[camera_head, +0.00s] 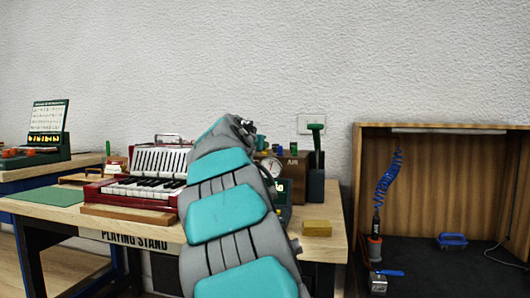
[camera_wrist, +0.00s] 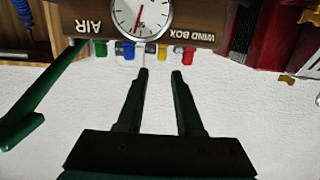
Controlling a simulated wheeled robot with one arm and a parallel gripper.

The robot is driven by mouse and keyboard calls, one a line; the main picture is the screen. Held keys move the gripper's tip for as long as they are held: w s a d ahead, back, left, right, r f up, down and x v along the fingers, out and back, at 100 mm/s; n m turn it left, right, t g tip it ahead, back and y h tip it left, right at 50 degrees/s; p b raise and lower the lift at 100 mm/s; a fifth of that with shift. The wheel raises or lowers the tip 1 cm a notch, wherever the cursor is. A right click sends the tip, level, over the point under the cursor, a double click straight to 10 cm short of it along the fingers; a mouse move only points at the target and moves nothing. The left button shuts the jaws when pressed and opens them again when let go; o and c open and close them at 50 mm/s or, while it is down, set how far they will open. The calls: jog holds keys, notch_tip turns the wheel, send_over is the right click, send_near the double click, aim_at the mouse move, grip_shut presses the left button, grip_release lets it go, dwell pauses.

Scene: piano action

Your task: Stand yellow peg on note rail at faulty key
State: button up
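The yellow peg (camera_wrist: 162,52) stands in a row of coloured pegs along the wind box (camera_wrist: 110,14), seen upside down in the wrist view. My gripper (camera_wrist: 160,72) is open and empty. Its fingertips point at the row, with the yellow peg lined up between them but apart from them. In the head view my arm hides the gripper and the yellow peg. The red keyboard instrument (camera_head: 110,190) with its keys (camera_head: 150,187) sits on the bench left of my arm. I cannot make out which key is faulty or which part is the note rail.
A green-handled tool (camera_head: 316,150) stands in a dark holder beside the wind box. A yellow block (camera_head: 317,228) lies at the bench's right front.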

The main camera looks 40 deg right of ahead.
aim_at(263, 155)
jog(key=shift+x, duration=3.6)
jog(key=shift+w+a+f, duration=0.1)
jog(key=shift+a, duration=0.05)
grip_shut()
